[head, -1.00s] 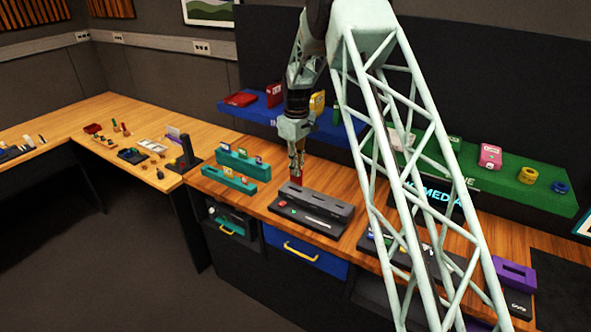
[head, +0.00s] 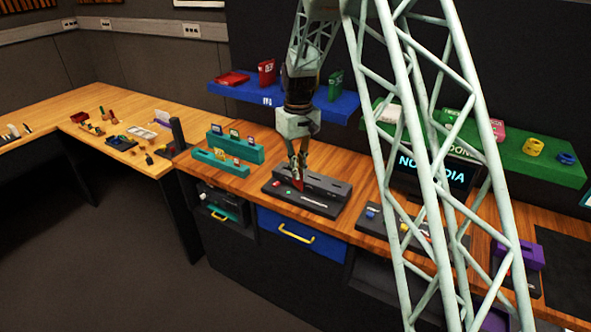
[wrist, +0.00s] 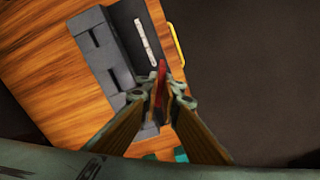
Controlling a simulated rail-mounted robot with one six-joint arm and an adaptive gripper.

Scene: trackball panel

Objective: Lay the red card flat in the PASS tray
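My gripper (head: 299,172) is shut on the red card (head: 298,185), which hangs on edge below the fingertips. In the wrist view, the card (wrist: 161,76) shows as a narrow red strip between the fingertips (wrist: 163,92). The card is in front of or over the dark grey panel (head: 322,204); I cannot tell whether they touch. The panel (wrist: 125,45) also shows in the wrist view, with a pale slot strip. I cannot read a PASS label on any tray; a red tray (head: 232,79) lies on the blue shelf.
Teal racks (head: 235,150) with small cards stand left of the panel. A blue drawer (head: 318,249) with a yellow handle (head: 297,234) is below it. A blue shelf (head: 262,95) and a green shelf (head: 540,165) run behind. A dark screen (head: 450,176) stands to the right.

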